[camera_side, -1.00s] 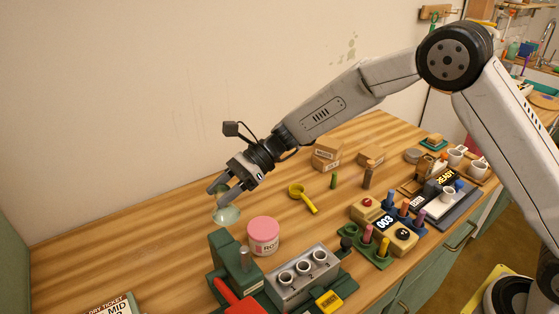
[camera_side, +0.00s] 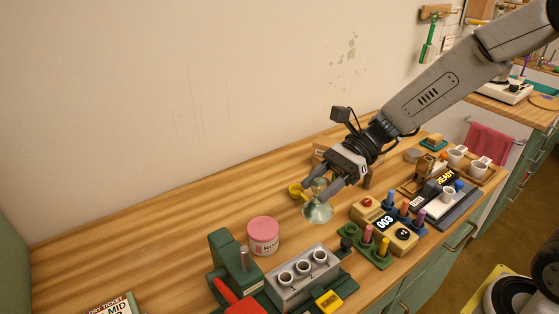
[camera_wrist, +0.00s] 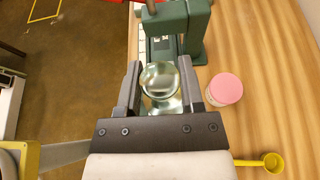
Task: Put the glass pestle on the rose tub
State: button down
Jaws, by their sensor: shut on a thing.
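My gripper (camera_side: 322,187) is shut on the glass pestle (camera_side: 318,212), a clear pale-green glass piece with a wide base pointing down. It is held above the table, between the rose tub and the yellow scoop in the side view. In the wrist view the pestle (camera_wrist: 160,80) shows between the two fingers (camera_wrist: 158,88). The rose tub (camera_side: 263,239), a pale labelled jar with a pink lid, stands upright on the table, to the left of my gripper in the side view. In the wrist view the tub (camera_wrist: 225,89) is just right of the fingers. Its lid is bare.
A green press (camera_side: 226,255) and a grey block with several white cups (camera_side: 303,272) stand near the tub. A yellow scoop (camera_side: 296,190) lies behind the pestle.

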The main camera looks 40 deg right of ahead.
jog(key=w+a+f, duration=0.3)
jog(key=w+f, duration=0.1)
jog(key=w, duration=0.5)
send_over(263, 227)
jog(key=shift+s+f, duration=0.15)
jog(key=shift+f, duration=1.15)
jog(key=shift+s+f, duration=0.15)
jog(key=shift+f, duration=1.15)
jog(key=shift+w+a+f, duration=0.1)
jog(key=shift+w+f, duration=0.2)
jog(key=shift+f, duration=1.55)
jog(key=shift+f, duration=0.1)
jog(key=shift+c, duration=1.1)
grip_release()
